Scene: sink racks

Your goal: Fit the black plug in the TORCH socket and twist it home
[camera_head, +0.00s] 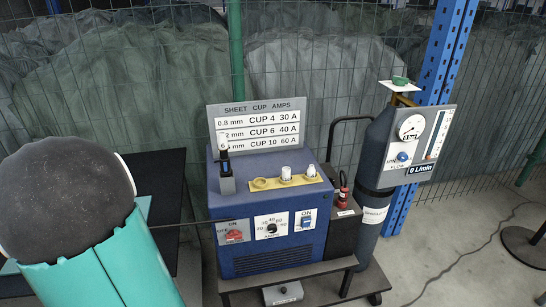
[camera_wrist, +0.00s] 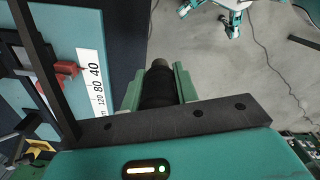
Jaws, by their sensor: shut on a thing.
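In the wrist view my gripper (camera_wrist: 159,82) is shut on the black plug (camera_wrist: 158,88), a dark ribbed cylinder with a greyish end pointing away from the palm. The green fingers press on its two sides, and it is held over the floor. In the head view the blue welding machine (camera_head: 268,205) stands on a cart, with a red switch (camera_head: 233,237), an amps dial (camera_head: 271,227) and a blue switch (camera_head: 306,222) on its front. I cannot make out a TORCH label or socket in either view. My gripper is not visible in the head view.
A grey gas bottle (camera_head: 372,165) with a flow meter panel (camera_head: 418,143) stands right of the machine. A yellow cup rack (camera_head: 274,187) and a black upright item (camera_head: 227,172) are on its top. In the wrist view a teal bench with a scale (camera_wrist: 97,82) lies left.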

